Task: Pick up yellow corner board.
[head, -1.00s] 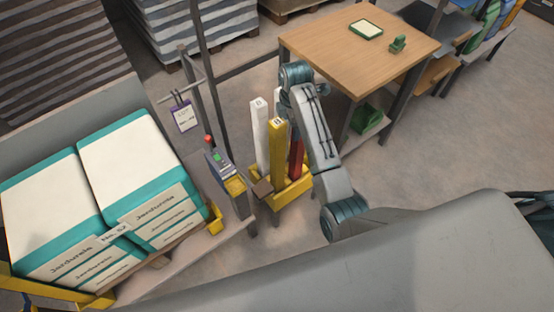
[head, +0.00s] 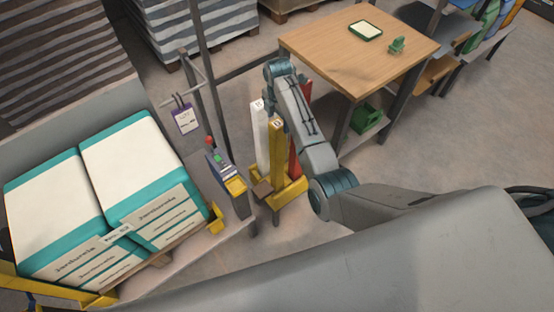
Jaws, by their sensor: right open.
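The yellow corner board (head: 278,150) stands upright in a yellow stand (head: 291,190), between a white corner board (head: 261,140) on its left and a red corner board (head: 295,158) on its right. Its marked top end is in clear view. My right arm reaches in from the right, and my right gripper (head: 271,92) is near the top of the boards, apart from the yellow one as far as I can see. It is open and empty, its fingers mostly hidden by the wrist. My left gripper is not in view.
A wooden table (head: 350,50) with a green-edged pad and a small green object stands behind. A control box (head: 226,172) on a post is left of the stand. Stacked teal-and-white sacks (head: 130,170) fill the left. Open floor lies to the right.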

